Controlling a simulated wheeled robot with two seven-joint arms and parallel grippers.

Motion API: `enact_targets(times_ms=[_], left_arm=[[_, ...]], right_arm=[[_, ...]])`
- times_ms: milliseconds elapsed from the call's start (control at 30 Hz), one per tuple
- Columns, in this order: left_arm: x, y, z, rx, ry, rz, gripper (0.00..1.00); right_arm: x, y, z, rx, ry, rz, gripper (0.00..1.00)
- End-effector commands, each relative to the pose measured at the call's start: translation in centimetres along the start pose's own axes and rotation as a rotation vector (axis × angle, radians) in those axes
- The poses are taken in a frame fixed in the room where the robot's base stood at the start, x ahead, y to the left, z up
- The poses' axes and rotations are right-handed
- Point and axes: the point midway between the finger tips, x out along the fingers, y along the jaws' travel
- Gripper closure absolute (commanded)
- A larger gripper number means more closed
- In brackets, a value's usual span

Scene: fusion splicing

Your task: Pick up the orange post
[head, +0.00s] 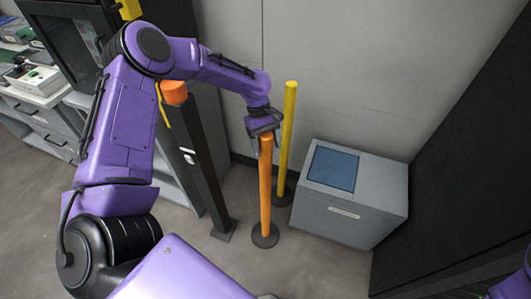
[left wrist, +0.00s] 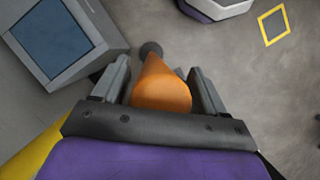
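The orange post (head: 265,190) stands upright on a round dark base (head: 265,236) on the floor. My left gripper (head: 264,128) is at the top of the post, pointing down. In the left wrist view the orange post (left wrist: 162,90) rises between the two fingers of my left gripper (left wrist: 160,85). The fingers are apart, one on each side of the post's top, with a narrow gap visible beside it. The gripper looks open around the post, not closed on it. My right gripper is not in view.
A yellow post (head: 288,130) stands just behind and right of the orange one. A grey bin with a blue top panel (head: 333,168) is to the right. A dark upright stand (head: 200,165) is to the left. Open floor lies in front.

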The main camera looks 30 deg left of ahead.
Motion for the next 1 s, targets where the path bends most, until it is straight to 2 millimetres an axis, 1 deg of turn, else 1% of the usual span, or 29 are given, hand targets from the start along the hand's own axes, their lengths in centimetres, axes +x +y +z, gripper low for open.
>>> enact_targets(times_ms=[33,67,100,167,200,467,567,667,900,1000], left_arm=[[0.0,0.0,0.0,0.000,0.000,0.000,0.46],[0.0,0.0,0.0,0.000,0.000,0.000,0.56],[0.0,0.0,0.0,0.000,0.000,0.000,0.69],[0.0,0.0,0.0,0.000,0.000,0.000,0.88],[0.0,0.0,0.0,0.000,0.000,0.000,1.00],[-0.2,0.1,0.1,0.001,0.001,0.003,1.00],[-0.6,0.2,0.2,0.001,0.002,0.004,1.00],[-1.8,0.2,0.7,0.003,0.004,0.004,1.00],[-6.5,0.2,2.6,0.004,0.005,0.006,1.00],[-8.0,0.1,3.2,0.002,0.003,0.004,1.00]], right_arm=[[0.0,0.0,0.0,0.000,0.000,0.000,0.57],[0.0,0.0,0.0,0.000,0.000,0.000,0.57],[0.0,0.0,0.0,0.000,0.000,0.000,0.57],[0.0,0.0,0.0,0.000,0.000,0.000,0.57],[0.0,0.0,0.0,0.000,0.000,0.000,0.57],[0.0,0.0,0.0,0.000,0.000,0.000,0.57],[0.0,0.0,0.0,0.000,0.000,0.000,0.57],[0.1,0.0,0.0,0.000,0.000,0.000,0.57],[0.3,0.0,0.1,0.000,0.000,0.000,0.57],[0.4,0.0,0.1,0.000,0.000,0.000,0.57]])
